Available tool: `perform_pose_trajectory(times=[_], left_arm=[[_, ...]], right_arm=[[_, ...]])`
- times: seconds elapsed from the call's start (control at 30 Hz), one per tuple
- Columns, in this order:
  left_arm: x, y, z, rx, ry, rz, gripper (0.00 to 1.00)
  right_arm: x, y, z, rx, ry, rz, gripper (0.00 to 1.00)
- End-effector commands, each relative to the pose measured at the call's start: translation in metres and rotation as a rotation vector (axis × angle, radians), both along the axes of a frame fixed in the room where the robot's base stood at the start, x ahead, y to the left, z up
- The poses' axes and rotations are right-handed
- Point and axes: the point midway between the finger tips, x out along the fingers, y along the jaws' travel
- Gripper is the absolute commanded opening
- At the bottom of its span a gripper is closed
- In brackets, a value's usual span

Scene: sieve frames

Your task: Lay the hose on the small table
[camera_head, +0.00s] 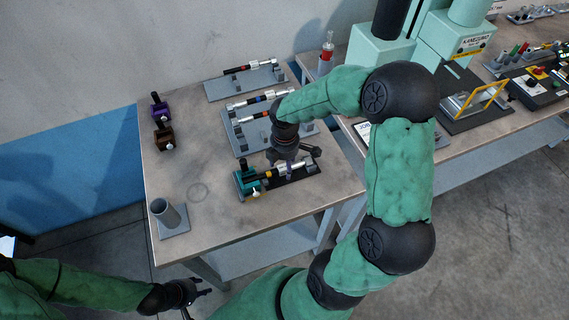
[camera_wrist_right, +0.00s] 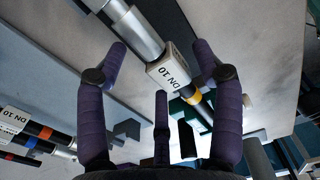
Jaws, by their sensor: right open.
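A hose with silver metal fittings and a yellow band (camera_head: 268,173) lies along a black holder (camera_head: 300,177), its left end at a teal clamp (camera_head: 246,180). They stand on the smaller grey-brown table (camera_head: 225,215). In the right wrist view the hose's square fitting, labelled DN 10 (camera_wrist_right: 168,73), lies between my spread fingers. My right gripper (camera_head: 297,158) is open just above the hose; whether a finger touches it I cannot tell. My left gripper (camera_head: 198,298) looks open and empty, low at the front left, off the table.
Grey racks (camera_head: 238,84) with other banded hoses lie behind. Purple (camera_head: 159,106) and brown (camera_head: 163,137) clamps stand at the left, and a grey upright tube (camera_head: 168,217) at the front left corner. A longer bench (camera_head: 470,152) with machinery adjoins at right. The front left tabletop is mostly clear.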

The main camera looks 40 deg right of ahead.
Motion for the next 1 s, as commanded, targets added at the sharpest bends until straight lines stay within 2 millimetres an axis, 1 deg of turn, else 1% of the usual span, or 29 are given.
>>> perform_pose_trajectory(times=[0.17, 0.4, 0.5, 0.6, 0.8, 1.0], left_arm=[[0.0, 0.0, 0.0, 0.0, 0.0, 0.0, 0.4], [0.0, 0.0, 0.0, 0.0, 0.0, 0.0, 0.4], [0.0, 0.0, 0.0, 0.0, 0.0, 0.0, 0.4], [0.0, 0.0, 0.0, 0.0, 0.0, 0.0, 0.4], [0.0, 0.0, 0.0, 0.0, 0.0, 0.0, 0.4], [0.0, 0.0, 0.0, 0.0, 0.0, 0.0, 0.4]], right_arm=[[0.001, -0.001, 0.027, -0.002, -0.006, -0.001, 0.67], [0.002, -0.001, 0.075, -0.001, -0.005, -0.001, 0.67], [0.001, -0.001, 0.092, -0.001, -0.005, 0.0, 0.67], [0.002, -0.002, 0.104, -0.001, -0.005, 0.0, 0.67], [0.001, -0.001, 0.115, 0.001, -0.001, 0.001, 0.67], [0.001, -0.001, 0.115, 0.001, -0.001, 0.0, 0.67]])
